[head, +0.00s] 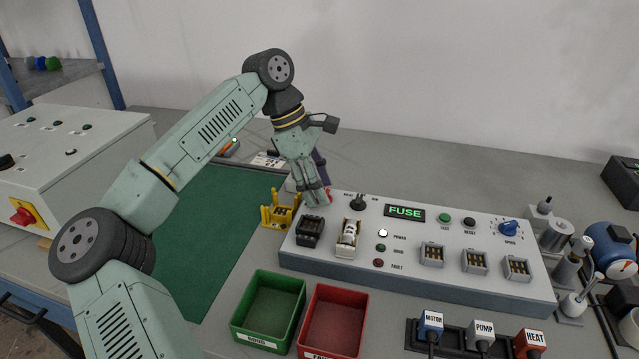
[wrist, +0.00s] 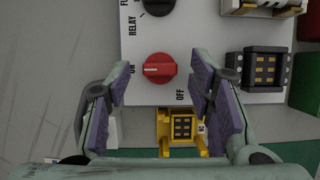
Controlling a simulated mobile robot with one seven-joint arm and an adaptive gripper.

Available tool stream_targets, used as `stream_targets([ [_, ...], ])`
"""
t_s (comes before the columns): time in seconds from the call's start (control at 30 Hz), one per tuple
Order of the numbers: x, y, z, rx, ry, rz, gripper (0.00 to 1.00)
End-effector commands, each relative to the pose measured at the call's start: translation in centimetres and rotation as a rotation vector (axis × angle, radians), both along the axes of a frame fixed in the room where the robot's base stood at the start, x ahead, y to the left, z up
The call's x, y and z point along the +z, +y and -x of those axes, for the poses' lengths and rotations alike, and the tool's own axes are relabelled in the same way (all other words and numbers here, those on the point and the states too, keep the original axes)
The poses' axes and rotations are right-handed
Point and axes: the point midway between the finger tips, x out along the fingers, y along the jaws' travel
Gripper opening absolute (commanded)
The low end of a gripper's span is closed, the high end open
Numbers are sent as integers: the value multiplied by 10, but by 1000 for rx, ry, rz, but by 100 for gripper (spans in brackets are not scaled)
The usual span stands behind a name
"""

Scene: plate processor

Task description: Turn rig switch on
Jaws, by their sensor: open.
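The rig switch is a red rotary knob (wrist: 160,69) on the light panel in the wrist view. ON is printed to its left and OFF below right. A pale mark on the knob lies on its left half, towards ON. My gripper (wrist: 162,84) is open, with one purple-padded finger on each side of the knob. In the head view my gripper (head: 316,196) points down at the back left corner of the rig panel (head: 400,268), largely hiding the knob.
A yellow holder (head: 278,212) stands close left of the panel. A black relay block (head: 310,231) and a white fuse holder (head: 347,238) sit on the panel. The display (head: 405,213) reads FUSE. Green (head: 268,308) and red (head: 333,322) bins stand in front.

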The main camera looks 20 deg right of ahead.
Motion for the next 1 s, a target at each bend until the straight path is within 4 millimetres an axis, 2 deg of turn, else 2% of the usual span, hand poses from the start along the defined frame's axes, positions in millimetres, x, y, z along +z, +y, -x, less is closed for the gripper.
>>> stream_targets([
  [0.17,1,0,0,0,0,0,48],
  [0.27,9,3,-2,1,-2,0,48],
  [0.7,89,29,-21,2,-1,1,48],
  [0.83,103,34,-25,0,-1,1,48],
  [1.0,111,38,-26,-1,0,0,48],
])
